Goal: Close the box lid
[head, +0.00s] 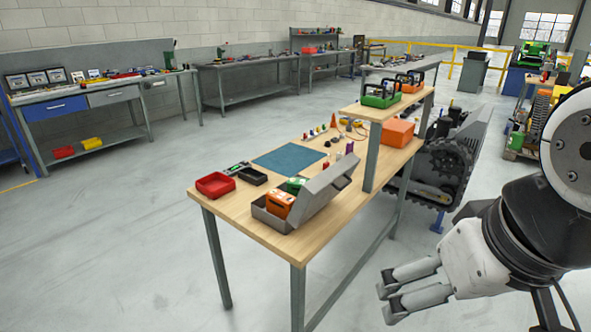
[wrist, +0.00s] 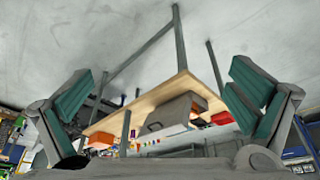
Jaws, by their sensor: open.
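A grey box (head: 268,217) sits near the front edge of the wooden workbench (head: 262,249). Its lid (head: 325,187) stands open, tilted up and leaning out to the right. An orange item (head: 279,205) and a green item (head: 296,185) are inside the box. The box (wrist: 172,112) also shows in the wrist view, beyond my fingers. My gripper (head: 410,285) is open and empty at the lower right of the head view, over the floor, right of the bench and apart from it. In the wrist view the two fingers are spread wide.
A red tray (head: 215,185) and a black tray (head: 252,177) stand left of the box. A blue mat (head: 290,158) lies behind. Clear floor lies left of the bench.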

